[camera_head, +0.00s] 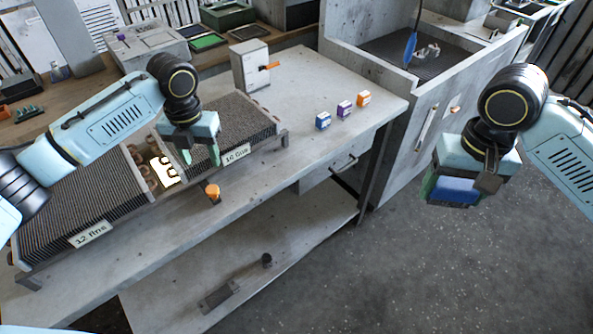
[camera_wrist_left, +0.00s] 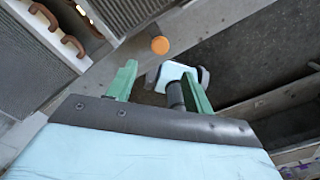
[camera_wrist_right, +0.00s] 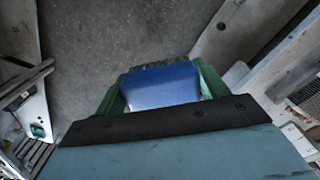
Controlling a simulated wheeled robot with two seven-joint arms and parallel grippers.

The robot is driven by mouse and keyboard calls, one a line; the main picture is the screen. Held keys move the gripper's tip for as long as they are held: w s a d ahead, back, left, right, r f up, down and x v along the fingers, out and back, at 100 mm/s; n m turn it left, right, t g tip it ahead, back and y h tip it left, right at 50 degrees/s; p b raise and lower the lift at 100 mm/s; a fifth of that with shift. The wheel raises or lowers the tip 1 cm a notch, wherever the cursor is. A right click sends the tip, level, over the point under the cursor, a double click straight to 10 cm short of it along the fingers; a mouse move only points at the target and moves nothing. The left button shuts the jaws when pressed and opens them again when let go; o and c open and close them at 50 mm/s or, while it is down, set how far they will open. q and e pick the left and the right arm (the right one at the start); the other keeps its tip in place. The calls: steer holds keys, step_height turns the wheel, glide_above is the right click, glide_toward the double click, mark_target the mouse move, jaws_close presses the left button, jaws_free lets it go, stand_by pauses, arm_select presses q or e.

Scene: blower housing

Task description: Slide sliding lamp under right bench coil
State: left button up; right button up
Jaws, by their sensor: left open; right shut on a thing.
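The right bench coil (camera_head: 243,124) is a dark finned block labelled with 16, on the bench. The left coil (camera_head: 75,205) is labelled "12 fins". A bright glowing patch (camera_head: 166,172), perhaps the sliding lamp's light, shows between them near brown tube bends. An orange knob (camera_head: 212,191) stands on a short post at the bench's front; it also shows in the left wrist view (camera_wrist_left: 160,45). My left gripper (camera_head: 200,155) is open and empty above the right coil's left end, behind the knob. My right gripper (camera_head: 453,190) is shut on a blue block with dark bristles (camera_wrist_right: 162,86), over the floor.
Small blue (camera_head: 323,121), purple (camera_head: 344,108) and orange (camera_head: 363,99) boxes stand on the bench's right. A grey box with an orange lever (camera_head: 250,66) stands behind the right coil. A concrete booth (camera_head: 420,110) is at the right. Bench top between knob and boxes is clear.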

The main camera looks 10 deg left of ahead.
mark_target(211, 188)
arm_select(q)
step_height(211, 188, down, 11)
steer(key=shift+r, duration=0.2)
jaws_close()
stand_by(0.4)
